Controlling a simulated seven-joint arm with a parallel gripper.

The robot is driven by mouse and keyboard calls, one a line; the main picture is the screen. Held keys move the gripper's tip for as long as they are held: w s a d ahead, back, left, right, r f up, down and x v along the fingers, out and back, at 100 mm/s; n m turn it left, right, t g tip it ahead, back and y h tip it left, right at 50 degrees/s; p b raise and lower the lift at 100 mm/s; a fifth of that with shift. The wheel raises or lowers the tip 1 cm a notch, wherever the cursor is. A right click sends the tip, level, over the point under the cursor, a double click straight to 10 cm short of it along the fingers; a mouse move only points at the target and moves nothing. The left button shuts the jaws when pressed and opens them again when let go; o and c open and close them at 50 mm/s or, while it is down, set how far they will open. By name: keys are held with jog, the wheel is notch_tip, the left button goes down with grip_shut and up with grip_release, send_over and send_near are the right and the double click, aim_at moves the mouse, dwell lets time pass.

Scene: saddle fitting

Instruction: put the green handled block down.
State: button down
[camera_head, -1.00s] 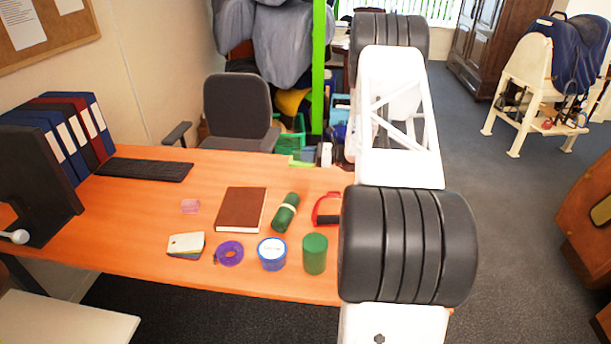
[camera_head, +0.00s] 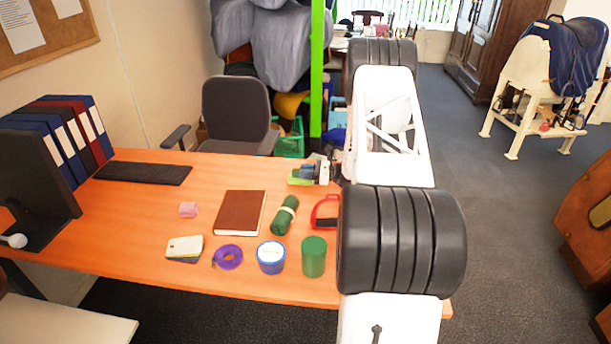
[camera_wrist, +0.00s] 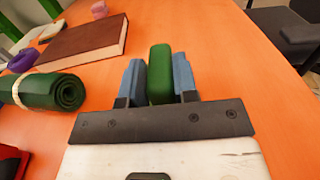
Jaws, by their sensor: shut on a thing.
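The green handled block (camera_wrist: 160,75) is between the two blue-grey fingers of my gripper (camera_wrist: 160,80) in the wrist view. The fingers press it from both sides, and its lower part is hidden by the gripper body. In the head view my gripper (camera_head: 308,171) is at the back right of the desk, with the green block (camera_head: 299,181) at its tip. The block is at or just above the desk top; I cannot tell whether it touches.
A brown book (camera_head: 240,213), a green roll (camera_head: 285,215) and a red stirrup-like thing (camera_head: 325,212) lie nearer the front of the orange desk (camera_head: 150,220). A green cylinder (camera_head: 314,257) stands closer. The desk around the block looks clear. An office chair (camera_head: 237,110) stands behind.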

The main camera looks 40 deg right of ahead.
jog(key=shift+f, duration=0.75)
jog(key=shift+f, duration=0.1)
jog(key=c, duration=0.9)
grip_release()
jog(key=v, duration=1.2)
jog(key=shift+a+r, duration=0.1)
jog(key=shift+r, duration=0.15)
